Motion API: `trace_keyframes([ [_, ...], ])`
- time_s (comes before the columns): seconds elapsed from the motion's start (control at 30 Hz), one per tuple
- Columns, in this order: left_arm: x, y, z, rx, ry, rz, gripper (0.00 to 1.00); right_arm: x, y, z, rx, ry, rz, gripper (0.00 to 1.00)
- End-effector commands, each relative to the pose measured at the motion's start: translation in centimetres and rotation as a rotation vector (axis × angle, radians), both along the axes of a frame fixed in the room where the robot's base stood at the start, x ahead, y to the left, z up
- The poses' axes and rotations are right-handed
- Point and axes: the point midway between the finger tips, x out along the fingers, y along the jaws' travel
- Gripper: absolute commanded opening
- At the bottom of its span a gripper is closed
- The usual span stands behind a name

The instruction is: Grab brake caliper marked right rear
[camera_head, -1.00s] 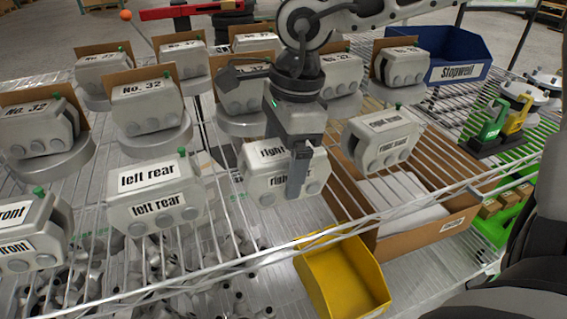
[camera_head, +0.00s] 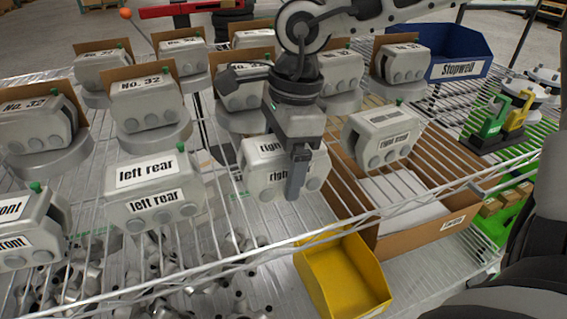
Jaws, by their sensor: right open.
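A grey brake caliper (camera_head: 262,180) stands on the wire shelf in the middle. Its two labels begin with "right"; my gripper hides the rest of them. A second grey caliper (camera_head: 382,137) stands to its right, its small label too blurred to read surely. My right gripper (camera_head: 299,177) comes down from above and overlaps the middle caliper's front. One finger shows clearly and the other is hard to make out. It is open, and whether it touches the caliper cannot be told. My left gripper is not in view.
A caliper marked "left rear" (camera_head: 153,190) stands to the left, with one marked "front" (camera_head: 28,228) at the edge. Several "No. 32" calipers (camera_head: 147,105) stand behind. A yellow bin (camera_head: 345,270), a cardboard box (camera_head: 420,240) and a blue bin (camera_head: 455,72) lie around.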

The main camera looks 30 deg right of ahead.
Motion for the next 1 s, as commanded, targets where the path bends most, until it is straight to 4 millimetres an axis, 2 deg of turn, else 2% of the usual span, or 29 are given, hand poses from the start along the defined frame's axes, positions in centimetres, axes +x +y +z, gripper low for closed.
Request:
trace_keyframes([
  [0.53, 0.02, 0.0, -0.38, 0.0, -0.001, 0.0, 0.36, 0.01, 0.0, -0.15, 0.0, 0.0, 0.0, 0.84],
  [0.57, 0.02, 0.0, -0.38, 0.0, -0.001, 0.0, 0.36, 0.0, 0.0, -0.15, 0.0, 0.0, 0.0, 0.78],
  [0.83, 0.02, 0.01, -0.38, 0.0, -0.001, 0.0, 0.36, 0.0, 0.0, -0.16, 0.0, 0.0, 0.0, 0.03],
  [0.87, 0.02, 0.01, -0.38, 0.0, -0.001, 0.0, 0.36, 0.0, 0.0, -0.16, 0.0, 0.0, 0.0, 0.0],
  [1.0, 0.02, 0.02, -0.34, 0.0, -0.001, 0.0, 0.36, 0.12, 0.06, 0.03, 0.002, -0.006, 0.0, 0.0],
])
